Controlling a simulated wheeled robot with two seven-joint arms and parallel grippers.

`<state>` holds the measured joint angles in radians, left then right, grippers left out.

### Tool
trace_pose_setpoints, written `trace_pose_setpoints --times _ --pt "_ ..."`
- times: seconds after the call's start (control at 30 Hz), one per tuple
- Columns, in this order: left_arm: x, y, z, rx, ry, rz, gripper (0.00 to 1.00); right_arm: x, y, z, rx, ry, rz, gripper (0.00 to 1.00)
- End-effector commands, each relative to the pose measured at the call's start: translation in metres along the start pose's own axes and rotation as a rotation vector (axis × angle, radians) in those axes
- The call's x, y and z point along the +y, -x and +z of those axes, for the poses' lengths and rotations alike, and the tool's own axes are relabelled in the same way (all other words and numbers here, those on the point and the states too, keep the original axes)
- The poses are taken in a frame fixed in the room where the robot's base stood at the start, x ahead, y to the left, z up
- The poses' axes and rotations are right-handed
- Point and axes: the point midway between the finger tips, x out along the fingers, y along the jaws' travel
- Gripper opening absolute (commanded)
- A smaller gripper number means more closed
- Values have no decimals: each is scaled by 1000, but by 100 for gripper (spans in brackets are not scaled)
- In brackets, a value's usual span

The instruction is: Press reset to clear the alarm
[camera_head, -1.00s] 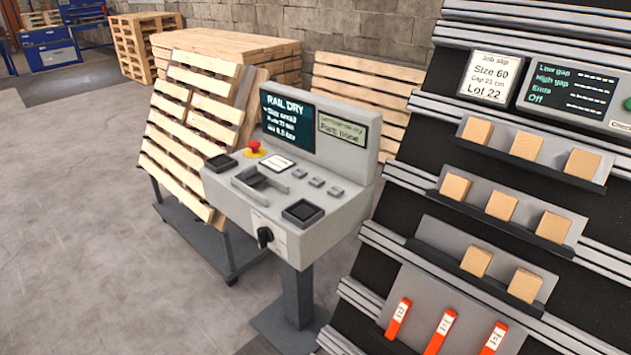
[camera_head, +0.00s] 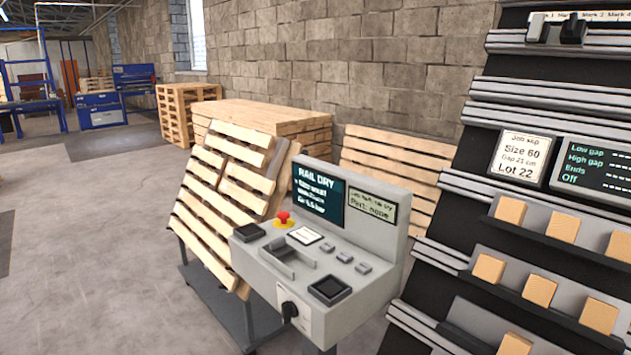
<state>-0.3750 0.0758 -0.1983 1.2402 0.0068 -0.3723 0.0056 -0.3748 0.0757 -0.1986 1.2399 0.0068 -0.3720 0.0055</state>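A grey control console (camera_head: 330,265) stands on a post in the middle of the view. Its dark screen (camera_head: 319,196) reads "RAIL DRY" with smaller lines, and a small greenish display (camera_head: 371,206) beside it reads "Part: none". A red mushroom button (camera_head: 283,219) on a yellow base sits at the panel's left. Several small grey buttons (camera_head: 345,257) lie in a row at the right of the panel. Their labels are too small to read, so I cannot tell which is reset. A black rotary knob (camera_head: 289,311) is on the front face. Neither of my grippers is in view.
A tilted wooden pallet (camera_head: 222,203) rests on a dark cart left of the console. A black rack (camera_head: 490,250) with wooden blocks and a job slip (camera_head: 522,158) stands at the right. Stacked pallets (camera_head: 270,122) are behind. The floor at the left is clear.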

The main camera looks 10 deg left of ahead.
Motion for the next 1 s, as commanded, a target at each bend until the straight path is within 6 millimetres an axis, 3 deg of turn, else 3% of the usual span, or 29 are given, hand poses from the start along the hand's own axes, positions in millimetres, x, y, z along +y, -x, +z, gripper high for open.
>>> trace_pose_setpoints --times 0.23,0.5,0.57,1.0 --pt "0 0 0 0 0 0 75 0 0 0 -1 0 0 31" --pt "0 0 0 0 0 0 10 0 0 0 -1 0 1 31" --pt "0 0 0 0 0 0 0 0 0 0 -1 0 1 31" --pt "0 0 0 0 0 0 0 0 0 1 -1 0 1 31"
